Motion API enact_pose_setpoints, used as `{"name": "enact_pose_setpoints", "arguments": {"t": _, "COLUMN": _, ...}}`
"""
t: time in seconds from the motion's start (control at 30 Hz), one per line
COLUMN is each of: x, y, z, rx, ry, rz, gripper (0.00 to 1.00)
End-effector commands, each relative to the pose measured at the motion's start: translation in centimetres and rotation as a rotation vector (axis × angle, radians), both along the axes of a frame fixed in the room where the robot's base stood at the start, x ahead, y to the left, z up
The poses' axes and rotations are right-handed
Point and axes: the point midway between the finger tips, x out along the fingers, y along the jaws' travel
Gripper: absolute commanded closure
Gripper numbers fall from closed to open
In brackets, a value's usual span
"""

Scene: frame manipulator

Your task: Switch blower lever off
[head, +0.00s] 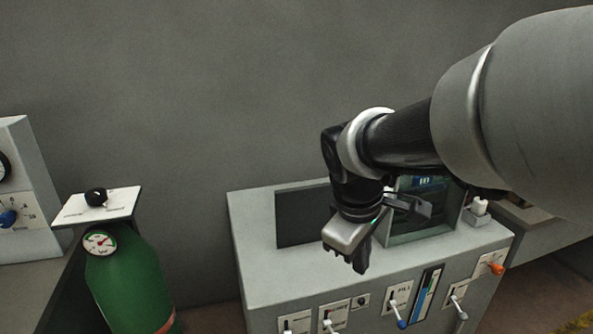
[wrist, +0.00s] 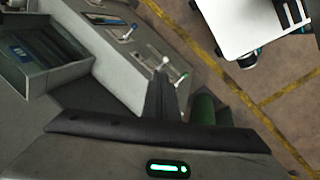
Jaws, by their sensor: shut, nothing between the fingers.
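A grey cabinet (head: 262,230) carries several small levers on white plates along its front. One lever has a blue tip (head: 401,323) under a plate that seems to read FILL. I cannot read which plate is the blower's. My gripper (head: 360,266) is shut and empty, pointing down in front of the cabinet's upper front edge, apart from the levers in the picture.
A green gas cylinder (head: 125,275) with a gauge stands left of the cabinet. Another white panel with dials (head: 22,190) is at the far left. A dark window box (head: 425,215) sits on the cabinet top behind my arm. Floor with yellow lines (wrist: 265,100) shows in the wrist view.

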Motion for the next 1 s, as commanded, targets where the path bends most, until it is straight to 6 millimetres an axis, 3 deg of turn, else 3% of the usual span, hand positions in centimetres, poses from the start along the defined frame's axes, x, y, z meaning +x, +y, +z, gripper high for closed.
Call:
{"name": "enact_pose_setpoints", "arguments": {"t": 0.03, "x": 1.4, "y": 0.4, "z": -3.4, "rx": -0.028, "ry": 0.047, "rz": 0.083, "gripper": 1.0}}
{"name": "enact_pose_setpoints", "arguments": {"t": 0.3, "x": 7.6, "y": 3.5, "z": -15.7, "rx": -0.126, "ry": 0.247, "rz": 0.553, "gripper": 1.0}}
{"name": "enact_pose_setpoints", "arguments": {"t": 0.5, "x": 10.3, "y": 5.6, "z": -23.7, "rx": -0.137, "ry": 0.345, "rz": 0.828, "gripper": 1.0}}
{"name": "enact_pose_setpoints", "arguments": {"t": 0.7, "x": 11.3, "y": 6.8, "z": -27.5, "rx": -0.132, "ry": 0.386, "rz": 0.965, "gripper": 1.0}}
{"name": "enact_pose_setpoints", "arguments": {"t": 1.0, "x": 11.4, "y": 7.0, "z": -27.9, "rx": -0.133, "ry": 0.389, "rz": 0.986, "gripper": 1.0}}
